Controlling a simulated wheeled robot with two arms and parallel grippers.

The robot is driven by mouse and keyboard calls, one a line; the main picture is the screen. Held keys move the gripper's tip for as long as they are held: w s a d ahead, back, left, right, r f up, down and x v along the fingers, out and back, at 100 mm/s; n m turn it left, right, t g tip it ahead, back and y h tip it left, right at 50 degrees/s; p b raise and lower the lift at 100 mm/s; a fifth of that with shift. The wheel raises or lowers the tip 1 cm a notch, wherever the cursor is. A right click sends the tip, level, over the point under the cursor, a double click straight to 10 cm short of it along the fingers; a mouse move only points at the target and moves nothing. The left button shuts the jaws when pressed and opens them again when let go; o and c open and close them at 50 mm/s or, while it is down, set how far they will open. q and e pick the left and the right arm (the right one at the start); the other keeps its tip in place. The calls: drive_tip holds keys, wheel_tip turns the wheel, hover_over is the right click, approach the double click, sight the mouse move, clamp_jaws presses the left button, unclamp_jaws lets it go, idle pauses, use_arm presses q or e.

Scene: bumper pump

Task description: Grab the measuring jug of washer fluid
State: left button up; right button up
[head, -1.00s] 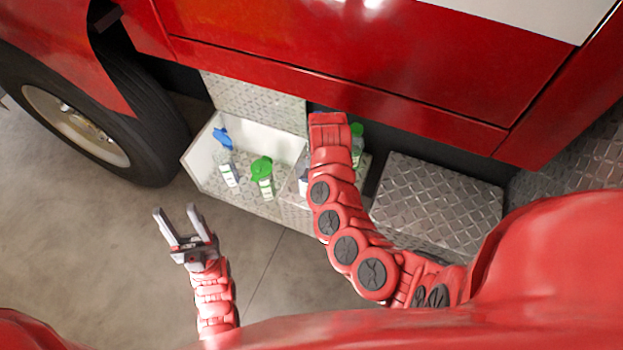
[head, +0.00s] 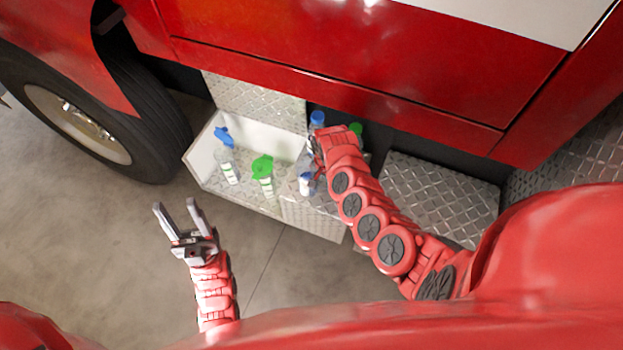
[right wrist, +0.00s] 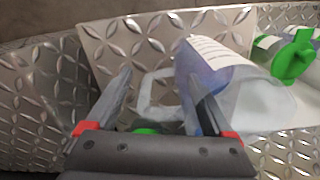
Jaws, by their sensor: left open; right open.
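The measuring jug (right wrist: 222,80) is translucent, with blue fluid, a white label and a loop handle, and appears tipped in the right wrist view because of the camera angle. In the head view a small blue-and-white part of what looks like the jug (head: 306,184) shows beside my right arm. My right gripper (right wrist: 160,85) is open, with the jug's handle between its fingers and one finger overlapping the jug body; contact cannot be told. In the head view it is mostly hidden by its arm. My left gripper (head: 180,212) is open and empty over the floor.
An open white-walled bin (head: 204,163) holds a blue-topped bottle (head: 228,168) and a green-topped bottle (head: 264,178). A blue cap (head: 317,118) and a green cap (head: 356,129) show behind my right gripper. The red truck side (head: 370,60) overhangs; a diamond-plate step (head: 440,195) lies right.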

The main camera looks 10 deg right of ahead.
drive_tip(key=shift+c, duration=0.2)
clamp_jaws()
drive_tip(key=shift+w+r, duration=0.1)
drive_tip(key=shift+r, duration=0.1)
idle(0.5)
drive_tip(key=shift+r, duration=0.15)
drive_tip(key=shift+r+b, duration=0.6)
drive_tip(key=shift+r, duration=0.6)
drive_tip(key=shift+a+r, duration=0.2)
drive_tip(key=shift+a, duration=0.1)
drive_tip(key=s+a+r+b, duration=0.1)
drive_tip(key=s+a+b, duration=0.3)
drive_tip(key=s+a, duration=0.5)
drive_tip(key=shift+a+r, duration=0.25)
drive_tip(key=shift+a, duration=1.6)
